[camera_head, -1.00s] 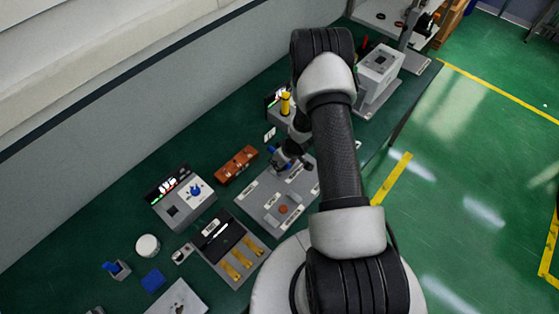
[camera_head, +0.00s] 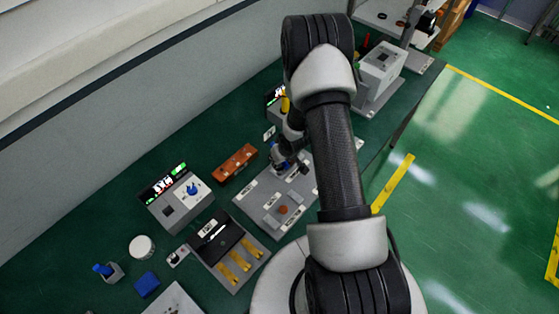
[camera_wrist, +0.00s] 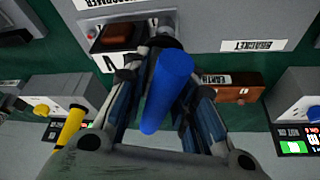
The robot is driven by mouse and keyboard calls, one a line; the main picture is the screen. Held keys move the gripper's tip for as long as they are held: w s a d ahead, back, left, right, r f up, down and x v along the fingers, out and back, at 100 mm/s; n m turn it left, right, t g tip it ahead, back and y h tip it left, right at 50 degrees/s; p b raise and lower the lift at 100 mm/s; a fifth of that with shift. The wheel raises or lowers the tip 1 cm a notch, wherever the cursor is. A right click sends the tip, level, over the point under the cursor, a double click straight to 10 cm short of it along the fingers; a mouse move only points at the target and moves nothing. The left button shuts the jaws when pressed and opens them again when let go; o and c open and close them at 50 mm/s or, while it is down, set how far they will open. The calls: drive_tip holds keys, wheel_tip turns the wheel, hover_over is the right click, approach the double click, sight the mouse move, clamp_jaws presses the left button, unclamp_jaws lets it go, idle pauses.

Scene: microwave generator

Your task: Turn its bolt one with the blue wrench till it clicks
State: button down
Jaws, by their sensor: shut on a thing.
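My gripper (camera_head: 285,155) is low over the upper part of a grey labelled plate (camera_head: 252,206) on the bench. In the wrist view my gripper (camera_wrist: 163,62) is shut on a thick blue cylinder, which looks like the handle of the blue wrench (camera_wrist: 166,92). The handle stands up between the fingers toward the camera. The wrench's working end is hidden, so I cannot tell whether it sits on a bolt. Bolt one cannot be made out. Labels reading BRACKET (camera_wrist: 252,45) and EARTH (camera_wrist: 217,79) show near the fingers.
A grey box with a lit display (camera_head: 178,205) stands left of the plate, near a brown-orange block (camera_head: 235,163). A tray with yellow pieces (camera_head: 228,252) lies in front. A grey machine (camera_head: 380,70) stands at the back right.

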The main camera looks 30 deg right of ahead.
drive_tip(key=shift+r+n+p, duration=0.15)
drive_tip(key=shift+n+p, duration=0.45)
drive_tip(key=shift+p, duration=0.4)
drive_tip(key=shift+n+y+p, duration=0.6)
drive_tip(key=shift+n+p, duration=0.6)
drive_tip(key=shift+p, duration=0.7)
drive_tip(key=shift+r+p, duration=3.8)
drive_tip(key=shift+r, duration=0.65)
